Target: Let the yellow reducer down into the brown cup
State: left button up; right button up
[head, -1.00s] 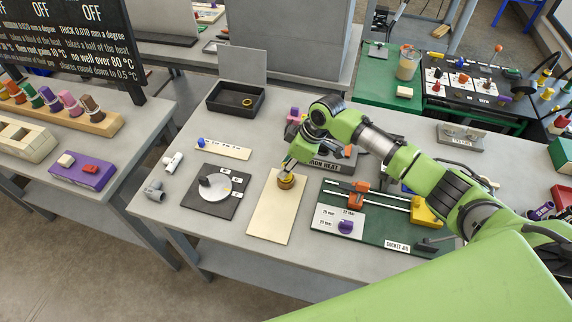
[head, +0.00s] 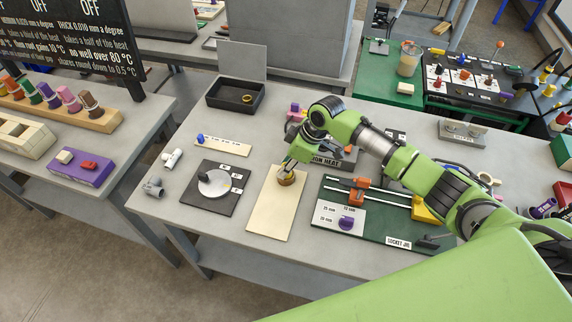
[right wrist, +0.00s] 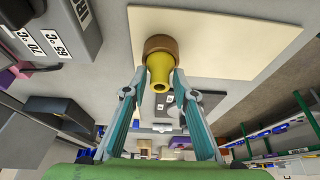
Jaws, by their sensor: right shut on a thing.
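The brown cup (head: 286,179) stands on the cream board (head: 268,215) in the head view. It also shows in the right wrist view (right wrist: 152,43). My right gripper (head: 288,168) is directly above the cup, pointing down. In the right wrist view its fingers (right wrist: 160,76) are shut on the sides of the yellow reducer (right wrist: 159,66). The far end of the reducer is at the cup's mouth and appears to be inside the rim; how deep it sits is hidden. My left gripper is not in view.
A dark plate with a white disc (head: 214,183) lies left of the board. The green socket jig (head: 370,222) with rails lies close on the right. A grey heater block (head: 335,160) stands behind my right arm. A black tray (head: 236,95) is at the back.

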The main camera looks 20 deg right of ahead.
jog(key=shift+f, duration=0.45)
jog(key=o, duration=1)
jog(key=shift+s, duration=0.1)
jog(key=v, duration=1.2)
